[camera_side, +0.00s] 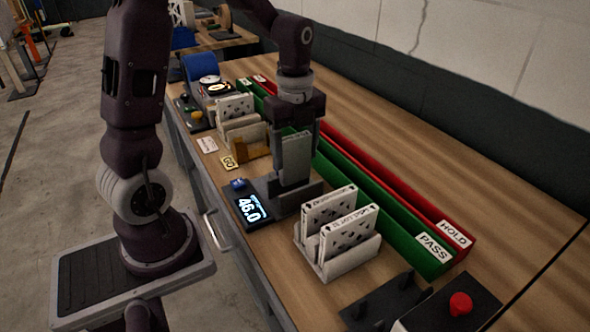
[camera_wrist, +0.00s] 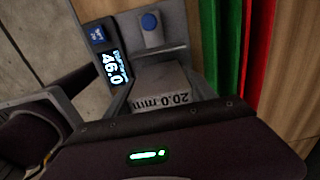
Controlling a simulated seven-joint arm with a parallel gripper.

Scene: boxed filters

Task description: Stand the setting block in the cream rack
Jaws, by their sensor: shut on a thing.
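My gripper (camera_side: 297,132) points down over the dark gauge and is shut on the grey setting block (camera_side: 295,160). The block is upright, its lower end at the gauge (camera_side: 292,198); I cannot tell whether it rests on it. In the wrist view the block (camera_wrist: 170,88) shows its "20.0 mm" label next to the gauge's blue button. The gauge display (camera_side: 249,208) reads 46.0. Two pale racks hold white boxed filters: one (camera_side: 350,262) in front of the gauge, one (camera_side: 238,131) behind it, beside an ochre holder (camera_side: 250,151). Which is the cream one is hard to tell.
A green PASS channel (camera_side: 400,220) and a red HOLD channel (camera_side: 420,205) run along the right. A red button box (camera_side: 459,306) and a dark stand (camera_side: 385,303) are at the front. Small signs lie left of the far rack. Bare table lies right of the channels.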

